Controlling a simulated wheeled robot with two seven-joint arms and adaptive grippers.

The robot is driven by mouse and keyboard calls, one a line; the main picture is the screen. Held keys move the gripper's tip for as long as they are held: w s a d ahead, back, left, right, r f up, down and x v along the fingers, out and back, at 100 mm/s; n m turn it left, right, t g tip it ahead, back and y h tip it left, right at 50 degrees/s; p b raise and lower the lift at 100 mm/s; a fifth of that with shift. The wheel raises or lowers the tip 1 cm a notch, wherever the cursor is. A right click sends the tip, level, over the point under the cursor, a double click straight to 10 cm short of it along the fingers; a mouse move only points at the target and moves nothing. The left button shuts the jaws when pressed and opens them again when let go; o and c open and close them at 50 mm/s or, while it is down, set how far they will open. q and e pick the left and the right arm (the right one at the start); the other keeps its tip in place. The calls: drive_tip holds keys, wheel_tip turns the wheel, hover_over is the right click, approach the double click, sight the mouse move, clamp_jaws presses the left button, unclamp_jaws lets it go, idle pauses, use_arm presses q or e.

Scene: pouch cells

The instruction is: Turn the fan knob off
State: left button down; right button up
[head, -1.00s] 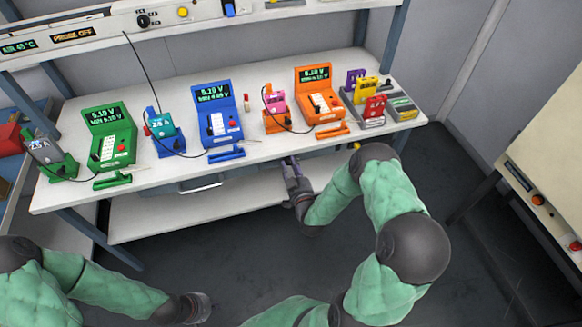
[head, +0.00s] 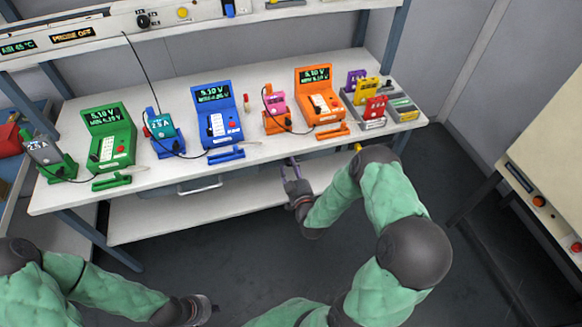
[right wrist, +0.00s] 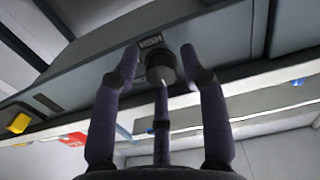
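In the head view my right gripper (head: 290,167) is at the bench's front edge, and that knob is hidden there. Another black knob (head: 143,20) is on the upper shelf panel; its markings are too small to read. My left gripper (head: 205,309) is low, far from the bench; its fingers are unclear.
The white bench (head: 250,152) holds green (head: 112,140), blue (head: 215,117) and orange (head: 318,97) testers with cables and pouch cells. A drawer handle (head: 200,187) is left of my right gripper. A yellow part (right wrist: 18,123) shows at the left in the wrist view. The floor in front is clear.

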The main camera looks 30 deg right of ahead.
drive_tip(key=shift+r, duration=0.1)
drive_tip(key=shift+s, duration=0.1)
drive_tip(key=v, duration=1.1)
drive_tip(key=shift+s, duration=0.4)
drive_tip(key=shift+a, duration=0.1)
drive_tip(key=a+f+g+y+p, duration=0.2)
drive_tip(key=a+f+g+y, duration=0.3)
drive_tip(key=a+f+g, duration=0.3)
drive_tip(key=s+a+f+g+y+p, duration=0.1)
drive_tip(key=s+a+f+g, duration=0.1)
drive_tip(key=s+a+g, duration=0.2)
drive_tip(key=s+a+f+m+g+y+p, duration=0.1)
drive_tip(key=s+a+f+g+y, duration=0.1)
drive_tip(key=s+a+g, duration=0.3)
drive_tip(key=s+a, duration=0.3)
drive_tip(key=s, duration=0.1)
drive_tip(key=shift+f+m, duration=0.25)
drive_tip(key=shift+m, duration=0.05)
